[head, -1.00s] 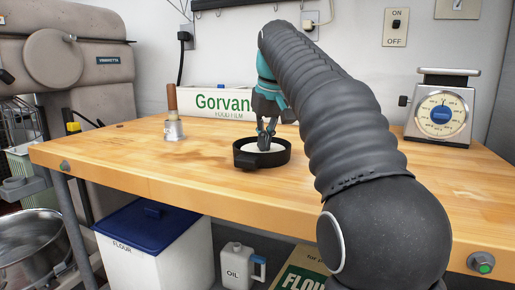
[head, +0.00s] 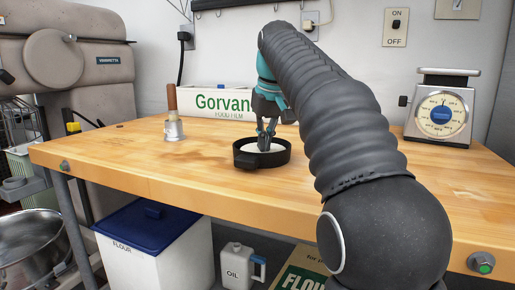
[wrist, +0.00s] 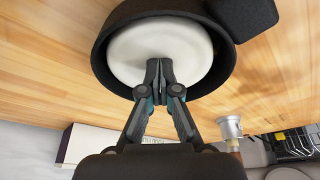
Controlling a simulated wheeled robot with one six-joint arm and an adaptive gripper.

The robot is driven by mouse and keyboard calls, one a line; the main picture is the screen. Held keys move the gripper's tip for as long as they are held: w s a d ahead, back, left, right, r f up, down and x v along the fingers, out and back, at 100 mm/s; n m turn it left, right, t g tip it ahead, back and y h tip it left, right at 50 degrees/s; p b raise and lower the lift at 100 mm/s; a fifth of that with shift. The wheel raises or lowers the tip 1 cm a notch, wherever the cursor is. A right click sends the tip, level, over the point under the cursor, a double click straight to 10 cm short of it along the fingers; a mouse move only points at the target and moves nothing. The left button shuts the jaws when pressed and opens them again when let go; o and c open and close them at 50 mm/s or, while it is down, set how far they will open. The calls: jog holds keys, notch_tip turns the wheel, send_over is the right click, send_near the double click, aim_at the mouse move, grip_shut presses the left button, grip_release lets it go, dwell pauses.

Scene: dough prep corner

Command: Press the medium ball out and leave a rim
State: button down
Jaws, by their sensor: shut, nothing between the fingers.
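The dough (wrist: 160,45) is a pale, flattened disc inside a round black pan (wrist: 222,75) with a stubby handle block. In the head view the pan (head: 247,160) sits on the wooden bench, and the dough (head: 262,149) shows as a pale strip inside it. My gripper (wrist: 159,66) is shut and empty, its tips pointing at the dough near its edge. In the head view my gripper (head: 266,138) reaches down into the pan. Whether the tips touch or hover just above the dough, I cannot tell. The dough's far side is partly hidden in the head view.
A metal tool with a wooden handle (head: 172,100) stands left of the pan. A food film box (head: 219,101) lies behind. A scale (head: 442,112) stands at the right. The bench (head: 150,155) is clear around the pan.

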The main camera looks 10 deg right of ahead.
notch_tip(320, 180, up, 3)
jog(key=p, duration=0.4)
dwell(0.3)
jog(key=shift+w+a+r, duration=0.15)
jog(key=shift+a+r, duration=0.05)
jog(key=shift+r, duration=0.5)
jog(key=shift+w+a+r, duration=0.1)
jog(key=shift+a+r, duration=0.05)
jog(key=shift+r, duration=0.5)
jog(key=shift+f+b, duration=2)
jog(key=shift+f, duration=0.8)
jog(key=shift+f, duration=0.2)
